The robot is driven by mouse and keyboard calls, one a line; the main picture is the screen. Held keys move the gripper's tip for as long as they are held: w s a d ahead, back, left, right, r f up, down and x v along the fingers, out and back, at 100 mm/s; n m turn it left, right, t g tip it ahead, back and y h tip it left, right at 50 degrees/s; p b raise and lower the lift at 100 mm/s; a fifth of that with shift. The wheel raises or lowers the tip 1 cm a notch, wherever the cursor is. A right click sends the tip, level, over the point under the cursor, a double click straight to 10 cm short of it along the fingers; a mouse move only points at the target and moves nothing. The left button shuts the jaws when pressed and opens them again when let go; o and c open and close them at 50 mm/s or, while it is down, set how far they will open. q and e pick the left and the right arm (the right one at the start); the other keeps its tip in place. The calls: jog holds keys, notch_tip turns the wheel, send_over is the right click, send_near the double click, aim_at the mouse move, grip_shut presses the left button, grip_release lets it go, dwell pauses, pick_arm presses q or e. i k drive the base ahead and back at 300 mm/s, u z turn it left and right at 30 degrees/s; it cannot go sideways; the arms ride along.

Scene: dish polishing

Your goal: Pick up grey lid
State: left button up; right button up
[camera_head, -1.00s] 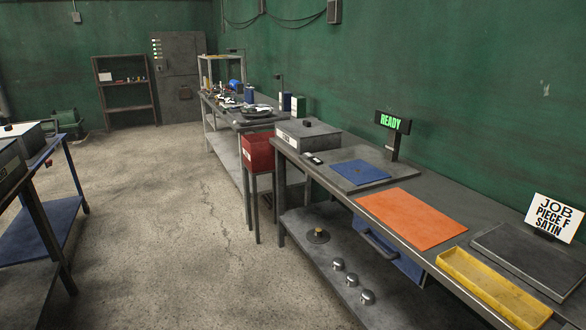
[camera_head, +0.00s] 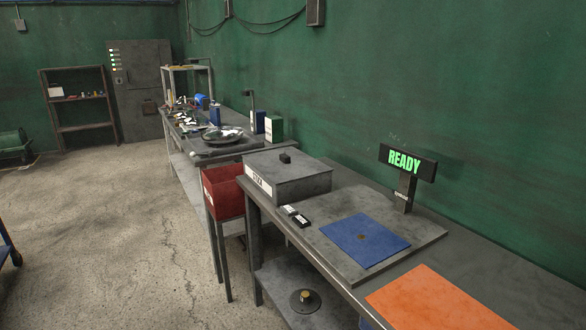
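A grey box with a grey lid (camera_head: 288,159) stands at the far-left end of the near workbench. The lid is flat with a small dark knob (camera_head: 285,158) on top, and it sits on the box. The box's front carries a white label (camera_head: 259,183) that I cannot read clearly. Neither of my grippers shows in the head view, so I cannot see where they are relative to the lid.
A blue mat (camera_head: 364,240), an orange mat (camera_head: 436,302) and a lit READY sign (camera_head: 404,163) are on the near bench. A red bin (camera_head: 223,192) stands beyond its end. A cluttered bench (camera_head: 190,140) lies farther back. Floor at left (camera_head: 100,240) is clear.

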aim_at(281, 166)
jog(key=u, duration=1)
jog(key=i, duration=2.5)
jog(key=z, duration=2.55)
